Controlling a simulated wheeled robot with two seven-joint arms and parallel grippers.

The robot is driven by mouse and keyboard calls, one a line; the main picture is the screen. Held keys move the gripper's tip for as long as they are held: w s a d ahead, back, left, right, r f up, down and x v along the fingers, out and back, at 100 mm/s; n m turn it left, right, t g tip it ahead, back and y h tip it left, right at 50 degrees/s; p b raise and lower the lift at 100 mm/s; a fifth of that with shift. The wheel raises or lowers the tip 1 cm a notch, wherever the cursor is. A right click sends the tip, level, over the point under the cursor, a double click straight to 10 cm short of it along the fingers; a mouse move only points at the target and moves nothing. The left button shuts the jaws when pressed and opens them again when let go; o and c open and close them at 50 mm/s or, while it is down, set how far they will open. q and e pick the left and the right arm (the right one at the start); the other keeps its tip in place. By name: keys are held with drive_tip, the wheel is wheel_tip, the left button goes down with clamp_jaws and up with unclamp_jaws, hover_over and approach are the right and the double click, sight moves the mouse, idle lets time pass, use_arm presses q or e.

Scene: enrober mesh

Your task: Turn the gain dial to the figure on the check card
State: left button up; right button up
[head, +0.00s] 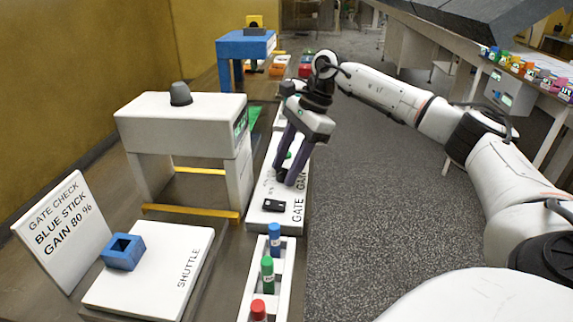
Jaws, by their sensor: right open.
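The check card (60,232) stands at the left and reads "GATE CHECK, BLUE STICK, GAIN 80 %". The white gate gain panel (267,217) lies along the right edge of the bench, lettered "GATE GAIN". My right gripper (285,177) points down over this panel with its two dark fingers apart. A small dark piece shows at the fingertips; I cannot tell whether it is the gain dial, and no dial pointer or setting is readable. My left gripper is not in view.
A white gate (180,108) stands left of the panel. A shuttle plate (150,285) bears a blue square holder (123,252). A white rack (247,290) holds blue (274,239), green (267,273) and red (258,310) sticks. A black switch (274,205) sits on the panel.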

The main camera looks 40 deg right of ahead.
drive_tip(key=shift+c, duration=0.4)
drive_tip(key=c, duration=1)
drive_tip(key=shift+o, duration=0.2)
